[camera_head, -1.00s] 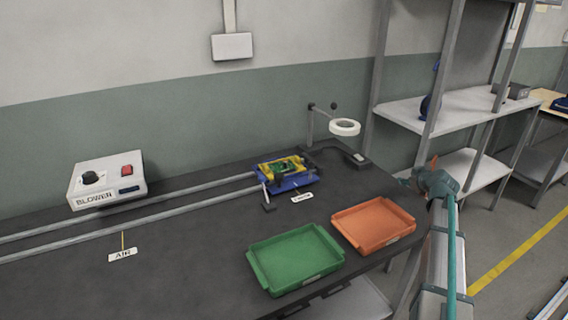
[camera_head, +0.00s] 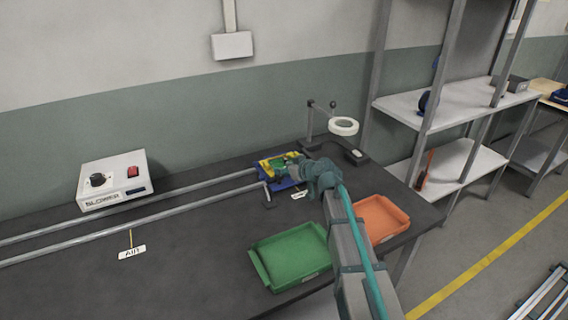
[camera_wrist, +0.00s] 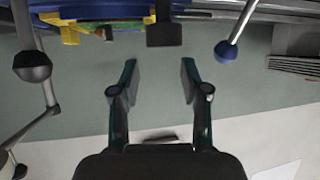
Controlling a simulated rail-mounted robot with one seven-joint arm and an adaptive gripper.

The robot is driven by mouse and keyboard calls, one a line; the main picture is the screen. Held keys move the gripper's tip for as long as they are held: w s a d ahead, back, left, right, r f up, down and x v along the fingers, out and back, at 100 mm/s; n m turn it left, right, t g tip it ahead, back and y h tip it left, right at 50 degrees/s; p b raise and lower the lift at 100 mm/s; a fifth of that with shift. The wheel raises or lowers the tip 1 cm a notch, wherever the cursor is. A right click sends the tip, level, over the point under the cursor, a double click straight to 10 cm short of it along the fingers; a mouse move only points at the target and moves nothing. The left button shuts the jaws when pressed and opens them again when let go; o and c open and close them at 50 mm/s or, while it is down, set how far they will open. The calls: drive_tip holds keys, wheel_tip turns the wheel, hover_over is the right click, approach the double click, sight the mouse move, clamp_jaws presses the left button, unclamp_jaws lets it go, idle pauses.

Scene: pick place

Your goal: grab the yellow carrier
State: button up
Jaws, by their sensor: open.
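The yellow carrier (camera_head: 266,165) holds a green circuit board and sits on a blue base (camera_head: 285,183) at the end of the two rails. In the wrist view, parts of the yellow carrier (camera_wrist: 69,33) show at the top left edge, with the blue base (camera_wrist: 100,10) beside it. My gripper (camera_wrist: 160,75) is open, with nothing between its fingers. In the head view my wrist is just right of the carrier and hides its right part. The fingers are hidden there, so I cannot tell whether they touch it.
A green tray (camera_head: 262,270) and an orange tray (camera_head: 397,212) lie at the front right of the dark table. A ring lamp (camera_head: 343,126) stands behind the carrier. A blower box (camera_head: 115,182) stands at the left.

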sight(268, 164)
drive_tip(key=x, duration=0.5)
drive_tip(key=shift+r+p, duration=0.1)
drive_tip(key=shift+p, duration=0.3)
drive_tip(key=x, duration=0.1)
drive_tip(key=p+x, duration=0.1)
drive_tip(key=x, duration=0.2)
drive_tip(key=shift+w+a+r+p, duration=0.2)
drive_tip(key=shift+w+a+p, duration=0.05)
drive_tip(key=shift+w+p, duration=0.1)
drive_tip(key=shift+w+a+f, duration=0.15)
drive_tip(key=shift+f, duration=0.05)
drive_tip(key=shift+c, duration=0.4)
clamp_jaws()
